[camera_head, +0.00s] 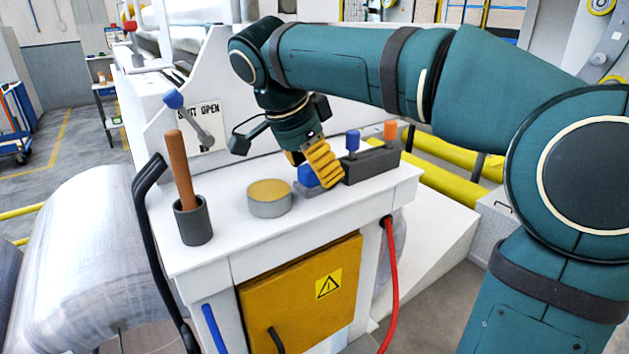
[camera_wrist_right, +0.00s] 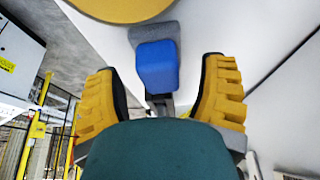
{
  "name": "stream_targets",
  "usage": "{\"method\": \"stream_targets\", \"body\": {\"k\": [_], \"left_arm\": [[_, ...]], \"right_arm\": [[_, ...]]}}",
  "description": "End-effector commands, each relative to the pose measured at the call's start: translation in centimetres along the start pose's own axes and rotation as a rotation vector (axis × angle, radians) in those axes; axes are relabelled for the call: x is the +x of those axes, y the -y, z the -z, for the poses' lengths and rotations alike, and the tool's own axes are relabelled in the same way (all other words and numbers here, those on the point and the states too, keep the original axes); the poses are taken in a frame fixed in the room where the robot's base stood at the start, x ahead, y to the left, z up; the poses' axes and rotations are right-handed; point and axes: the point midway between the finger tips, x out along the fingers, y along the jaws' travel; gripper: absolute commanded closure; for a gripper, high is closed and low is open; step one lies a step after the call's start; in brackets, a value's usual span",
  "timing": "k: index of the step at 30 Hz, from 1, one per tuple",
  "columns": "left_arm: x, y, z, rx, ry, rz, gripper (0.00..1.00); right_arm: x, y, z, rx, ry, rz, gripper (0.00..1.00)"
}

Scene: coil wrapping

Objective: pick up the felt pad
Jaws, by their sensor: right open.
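The felt pad (camera_head: 307,174) appears to be the blue block on a flat grey base, on the white machine top. In the right wrist view the blue block of the felt pad (camera_wrist_right: 157,67) lies between the two yellow fingers. My right gripper (camera_head: 314,172) is open and comes down over the pad; its near finger hides part of it. In the right wrist view the fingers of my right gripper (camera_wrist_right: 162,75) stand apart on both sides of the blue block, with gaps showing. My left gripper is not in view.
A round grey tin (camera_head: 269,207) with a tan top stands left of the pad. A grey holder (camera_head: 372,165) with blue and orange knobs stands close on the right. A grey cup (camera_head: 193,222) holds a wooden handle (camera_head: 181,168). A blue-knobbed lever (camera_head: 173,99) is behind.

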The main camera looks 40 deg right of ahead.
Motion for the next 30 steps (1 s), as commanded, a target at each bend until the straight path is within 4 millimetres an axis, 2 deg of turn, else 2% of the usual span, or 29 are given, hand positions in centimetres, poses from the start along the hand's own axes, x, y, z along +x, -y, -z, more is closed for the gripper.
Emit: {"method": "stream_targets", "body": {"k": [9,15,26,30], "left_arm": [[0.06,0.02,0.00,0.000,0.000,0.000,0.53],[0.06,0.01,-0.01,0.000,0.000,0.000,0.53],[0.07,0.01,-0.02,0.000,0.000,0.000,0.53],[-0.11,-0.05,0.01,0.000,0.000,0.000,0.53]], "right_arm": [[0.42,0.01,-0.01,0.000,0.000,0.001,0.31],[0.42,0.01,-0.01,0.000,0.000,0.001,1.00],[0.46,0.01,-0.03,-0.001,0.001,-0.001,1.00],[-0.27,0.04,0.26,0.000,0.001,0.001,1.00]]}}
